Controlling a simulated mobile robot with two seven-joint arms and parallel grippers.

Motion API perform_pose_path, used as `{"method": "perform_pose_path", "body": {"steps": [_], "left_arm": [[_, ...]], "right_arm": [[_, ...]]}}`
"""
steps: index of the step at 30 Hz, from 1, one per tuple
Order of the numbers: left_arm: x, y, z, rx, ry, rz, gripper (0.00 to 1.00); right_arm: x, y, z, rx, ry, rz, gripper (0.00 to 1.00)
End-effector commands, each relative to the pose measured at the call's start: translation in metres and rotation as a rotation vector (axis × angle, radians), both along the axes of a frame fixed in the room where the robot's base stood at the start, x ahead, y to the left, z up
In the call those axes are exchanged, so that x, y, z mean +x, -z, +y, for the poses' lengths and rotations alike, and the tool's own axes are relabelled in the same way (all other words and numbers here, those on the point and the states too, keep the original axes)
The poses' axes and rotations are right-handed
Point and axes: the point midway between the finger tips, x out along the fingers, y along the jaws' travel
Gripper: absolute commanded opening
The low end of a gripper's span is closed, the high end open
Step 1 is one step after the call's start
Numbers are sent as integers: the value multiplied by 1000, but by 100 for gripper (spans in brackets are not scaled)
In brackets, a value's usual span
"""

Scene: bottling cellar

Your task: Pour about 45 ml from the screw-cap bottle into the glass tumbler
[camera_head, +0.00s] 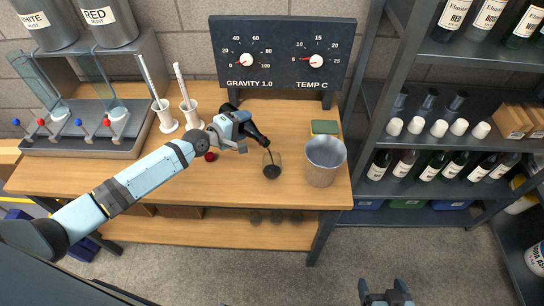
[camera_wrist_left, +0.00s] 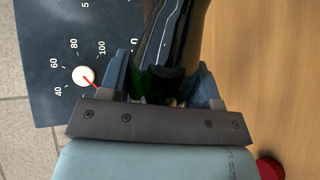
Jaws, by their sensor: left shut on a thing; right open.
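My left gripper (camera_head: 240,130) is shut on the dark green screw-cap bottle (camera_head: 254,132). The left wrist view shows the bottle's glass (camera_wrist_left: 170,45) between the two fingers (camera_wrist_left: 165,85). The bottle is tilted, its neck pointing down and right above the glass tumbler (camera_head: 279,160). A thin dark stream seems to run from the mouth into the tumbler, which stands on the bench with dark liquid at its bottom. A red cap (camera_head: 210,156) lies on the bench left of the tumbler and below my left wrist. My right gripper (camera_head: 387,290) is open and empty, away from the bench.
A metal bucket (camera_head: 322,165) stands close right of the tumbler, with a green and yellow sponge (camera_head: 325,128) behind it. A gauge board (camera_head: 283,55) stands at the back. White cylinder stands (camera_head: 165,117) and a rack (camera_head: 90,135) fill the left. Bench front is mostly clear.

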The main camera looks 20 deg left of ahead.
Motion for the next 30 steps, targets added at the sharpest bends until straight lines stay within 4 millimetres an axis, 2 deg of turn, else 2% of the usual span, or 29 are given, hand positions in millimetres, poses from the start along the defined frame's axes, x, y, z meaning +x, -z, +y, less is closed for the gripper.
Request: {"method": "perform_pose_path", "body": {"steps": [10,11,15,18,22,30], "left_arm": [[0,-2,0,5,0,-5,21],[0,1,0,1,0,-3,21],[1,30,2,-122,-1,66,21],[2,31,3,-189,-4,103,21],[2,25,3,-204,-4,112,21],[2,34,4,-259,-5,143,21]], "right_arm": [[0,-2,0,0,0,-1,87],[0,1,0,1,0,-2,87],[2,42,0,3,0,-12,87],[-1,59,0,3,2,10,87],[-2,57,0,4,4,19,87],[2,64,2,18,11,20,87]]}}
